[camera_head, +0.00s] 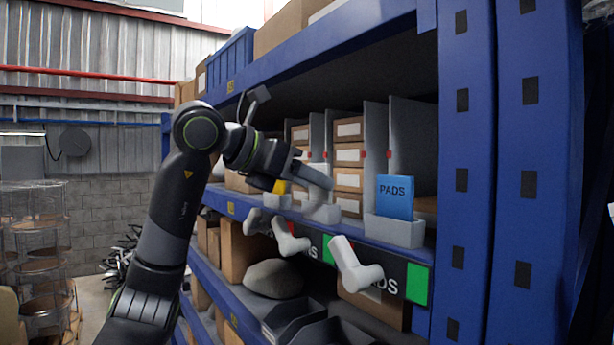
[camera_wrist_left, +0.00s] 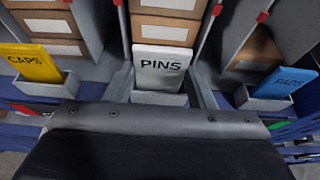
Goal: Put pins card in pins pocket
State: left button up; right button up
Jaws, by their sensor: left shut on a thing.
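The pins card (camera_wrist_left: 162,66) is a pale grey card marked PINS. In the left wrist view it shows just above the front lip of the pins pocket (camera_wrist_left: 160,98), its lower edge close to that lip. How deep it sits in the pocket cannot be told. My left gripper (camera_head: 312,178) is at the pocket (camera_head: 323,214) and is shut on the pins card; its fingertips and their contact with the card are hard to make out. My right gripper is in neither view.
The blue pads card (camera_head: 395,197) stands in its pocket on the right. The yellow caps card (camera_wrist_left: 30,62) stands on the left. Cardboard boxes (camera_head: 349,156) fill bays between grey dividers (camera_head: 375,145). A blue upright (camera_head: 467,170) closes the shelf's right side. Pale bent pieces (camera_head: 355,270) jut out below.

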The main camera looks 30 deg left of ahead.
pick_arm(q)
jog(key=shift+w, duration=0.25)
jog(key=o, duration=1)
jog(key=shift+d, duration=0.1)
jog(key=o, duration=0.3)
jog(key=shift+s+d+r, duration=0.1)
jog(key=shift+d, duration=0.05)
jog(key=shift+o, duration=0.2)
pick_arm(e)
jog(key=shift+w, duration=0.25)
pick_arm(q)
jog(key=shift+s, duration=0.1)
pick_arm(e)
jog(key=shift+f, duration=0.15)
pick_arm(q)
jog(key=b+v, duration=0.4)
jog(key=v, duration=0.8)
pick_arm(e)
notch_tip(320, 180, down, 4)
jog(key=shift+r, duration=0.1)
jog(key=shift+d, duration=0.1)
